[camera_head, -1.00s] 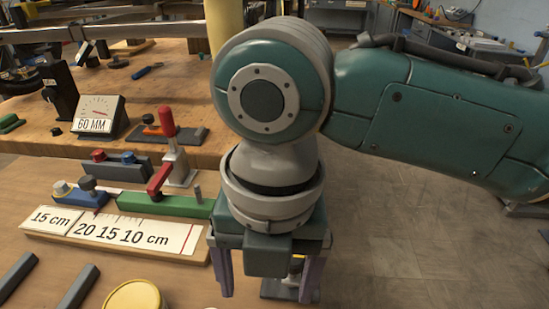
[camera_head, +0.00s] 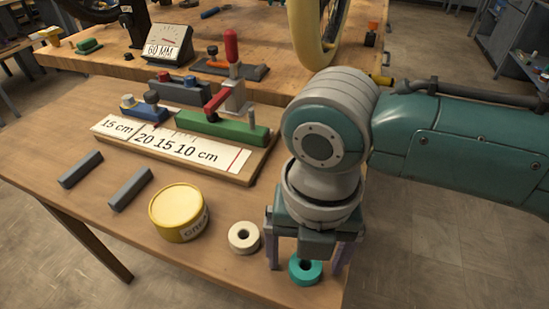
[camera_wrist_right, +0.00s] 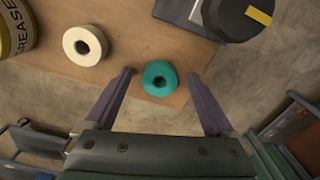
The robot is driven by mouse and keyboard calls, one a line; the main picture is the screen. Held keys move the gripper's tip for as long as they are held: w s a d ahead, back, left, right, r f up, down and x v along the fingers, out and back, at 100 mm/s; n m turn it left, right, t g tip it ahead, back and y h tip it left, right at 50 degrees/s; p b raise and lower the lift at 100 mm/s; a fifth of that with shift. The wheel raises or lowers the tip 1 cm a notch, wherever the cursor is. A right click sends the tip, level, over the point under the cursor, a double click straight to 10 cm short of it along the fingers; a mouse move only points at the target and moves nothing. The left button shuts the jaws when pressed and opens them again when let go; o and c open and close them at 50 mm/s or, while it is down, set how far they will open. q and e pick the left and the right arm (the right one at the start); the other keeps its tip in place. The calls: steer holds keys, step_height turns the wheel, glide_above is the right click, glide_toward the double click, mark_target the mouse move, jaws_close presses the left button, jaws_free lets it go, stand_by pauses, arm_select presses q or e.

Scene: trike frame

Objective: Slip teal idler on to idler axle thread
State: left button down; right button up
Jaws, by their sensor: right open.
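The teal idler (camera_head: 305,271), a ring with a dark centre hole, lies flat near the right edge of the wooden table. It also shows in the right wrist view (camera_wrist_right: 159,78), between and a little beyond the fingertips. My right gripper (camera_head: 308,262) is open and points down over the idler, its purple fingers apart on either side; in the right wrist view the open gripper (camera_wrist_right: 160,86) holds nothing. I cannot make out the idler axle thread in these frames. My left gripper is not in view.
A cream ring (camera_head: 243,237) and a yellow grease tin (camera_head: 179,213) stand left of the idler.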

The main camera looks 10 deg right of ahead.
steer(key=shift+c, duration=0.3)
jaws_close()
stand_by(0.5)
